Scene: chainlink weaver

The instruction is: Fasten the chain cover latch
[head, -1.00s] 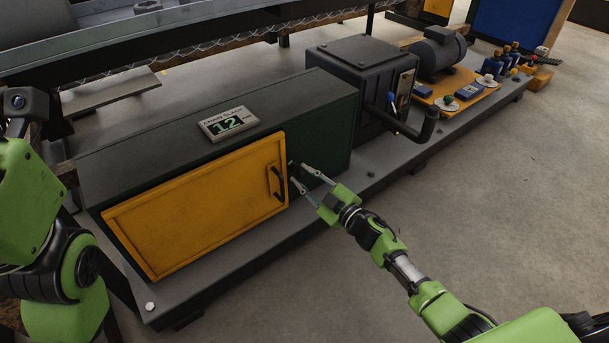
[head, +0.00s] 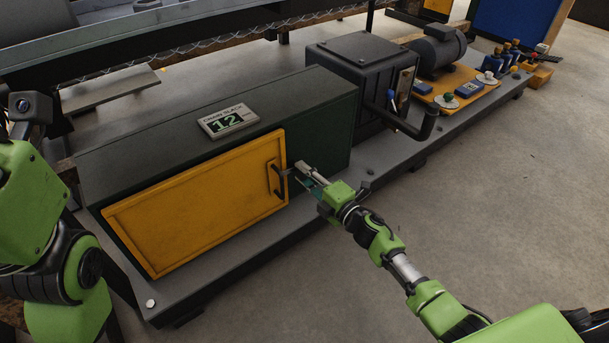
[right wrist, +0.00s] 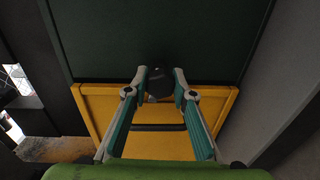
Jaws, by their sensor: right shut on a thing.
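The yellow chain cover (head: 190,215) lies closed against the front of the dark green housing (head: 215,110). Its black bar handle (head: 275,182) is near the right edge and also shows in the right wrist view (right wrist: 158,127). The small dark latch (head: 288,171) is at the cover's right edge; the right wrist view shows it as a dark block (right wrist: 160,84) between my fingertips. My right gripper (head: 303,174) is shut on it, and its fingers partly hide it. My left arm shows at the left, but its gripper is out of view.
A grey display reading 12 (head: 228,121) sits on top of the housing. To the right are a black gearbox with a crank handle (head: 410,128) and a motor (head: 440,52) on an orange plate. The floor at right (head: 500,200) is clear.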

